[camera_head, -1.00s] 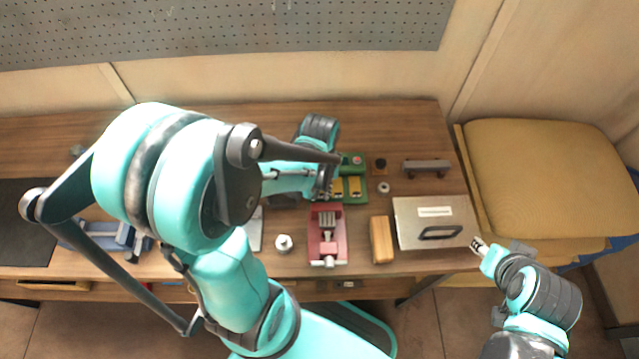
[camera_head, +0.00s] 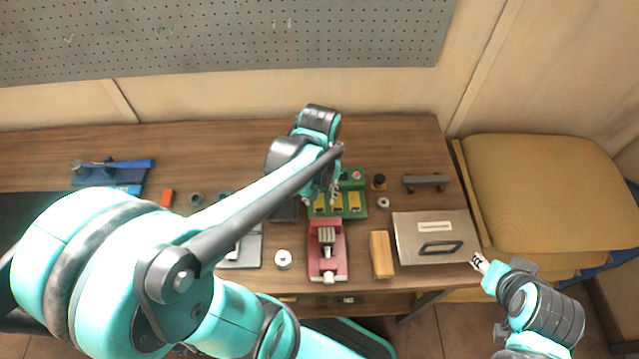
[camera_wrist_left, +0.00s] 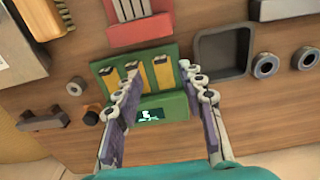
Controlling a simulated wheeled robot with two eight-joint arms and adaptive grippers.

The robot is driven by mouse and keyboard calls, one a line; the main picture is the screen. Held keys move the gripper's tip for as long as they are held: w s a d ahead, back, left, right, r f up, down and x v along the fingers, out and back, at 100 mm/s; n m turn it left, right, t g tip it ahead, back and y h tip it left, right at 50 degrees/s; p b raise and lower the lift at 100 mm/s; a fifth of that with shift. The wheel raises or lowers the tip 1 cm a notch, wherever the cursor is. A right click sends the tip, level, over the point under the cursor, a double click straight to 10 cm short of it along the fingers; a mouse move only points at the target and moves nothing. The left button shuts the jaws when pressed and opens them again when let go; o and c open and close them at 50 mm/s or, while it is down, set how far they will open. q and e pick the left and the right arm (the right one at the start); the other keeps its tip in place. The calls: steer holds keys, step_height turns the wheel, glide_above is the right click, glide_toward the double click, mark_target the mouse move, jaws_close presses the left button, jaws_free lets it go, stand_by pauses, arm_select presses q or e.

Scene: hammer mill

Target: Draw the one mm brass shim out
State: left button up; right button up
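A green holder (camera_head: 363,205) stands at the back of the bench, with three brass-yellow pieces side by side in its slots. They show in the wrist view as a left piece (camera_wrist_left: 111,80), a middle piece (camera_wrist_left: 135,76) and a right piece (camera_wrist_left: 163,70). No thickness marks are readable, so I cannot tell which is the one mm shim. My left gripper (camera_wrist_left: 158,76) is open, its fingers wide apart over the holder and nothing between them. In the head view my left arm hides part of the holder's left side. My right gripper (camera_head: 477,263) is off the bench's right end, too small to read.
A red vise-like fixture (camera_head: 341,262) stands in front of the holder. A dark square tray (camera_wrist_left: 224,50) and grey rings (camera_wrist_left: 266,65) are beside the holder.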

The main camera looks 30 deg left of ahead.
arm_select(q)
steer(key=shift+r, duration=2.55)
